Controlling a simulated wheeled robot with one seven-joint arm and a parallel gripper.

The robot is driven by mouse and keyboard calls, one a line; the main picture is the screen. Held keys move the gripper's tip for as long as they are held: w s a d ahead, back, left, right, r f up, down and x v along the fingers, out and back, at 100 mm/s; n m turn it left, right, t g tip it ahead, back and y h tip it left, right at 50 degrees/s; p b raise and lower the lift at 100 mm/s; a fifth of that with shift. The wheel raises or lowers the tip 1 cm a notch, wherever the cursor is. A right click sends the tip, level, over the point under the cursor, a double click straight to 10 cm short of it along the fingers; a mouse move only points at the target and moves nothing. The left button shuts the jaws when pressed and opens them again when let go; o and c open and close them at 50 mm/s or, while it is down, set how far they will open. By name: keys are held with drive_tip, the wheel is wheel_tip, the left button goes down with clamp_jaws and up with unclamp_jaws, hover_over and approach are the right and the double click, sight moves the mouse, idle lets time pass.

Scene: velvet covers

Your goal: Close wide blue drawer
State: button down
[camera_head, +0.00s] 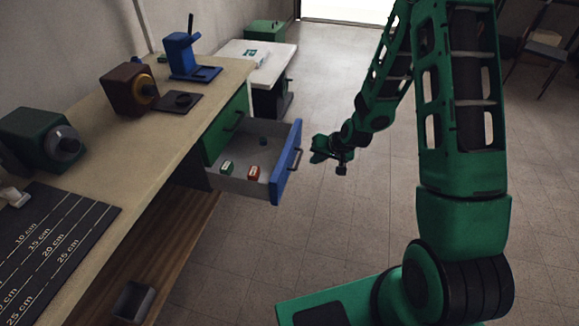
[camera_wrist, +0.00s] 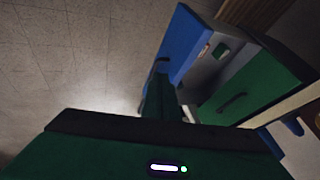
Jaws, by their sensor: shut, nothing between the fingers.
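The wide blue drawer stands pulled out from under the workbench, with its blue front (camera_head: 287,162) facing right and a dark handle (camera_head: 296,158) on it. Its grey inside holds a green-and-white item (camera_head: 227,167), a red item (camera_head: 253,173) and a small dark teal item (camera_head: 263,141). My gripper (camera_head: 318,150) is shut and empty, just right of the blue front in the head view and seemingly apart from it. In the wrist view my gripper (camera_wrist: 160,95) shows below the blue front (camera_wrist: 184,42); whether they touch is hard to tell.
A green drawer front (camera_head: 226,123) sits shut beside the open drawer. The workbench (camera_head: 152,128) carries a dark red machine (camera_head: 129,90), a blue stand (camera_head: 182,57) and a green machine (camera_head: 40,138). A grey bin (camera_head: 133,301) is on the lower shelf. The tiled floor right of the drawer is clear.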

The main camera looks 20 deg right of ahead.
wheel_tip(320, 180, down, 2)
drive_tip(key=w+a, duration=0.1)
drive_tip(key=a, duration=0.1)
approach(285, 168)
wheel_tip(285, 168, down, 4)
drive_tip(key=w, duration=0.1)
drive_tip(key=shift+w+a+r+t, duration=0.2)
drive_tip(key=shift+w+a+t, duration=0.15)
drive_tip(key=shift+w, duration=0.2)
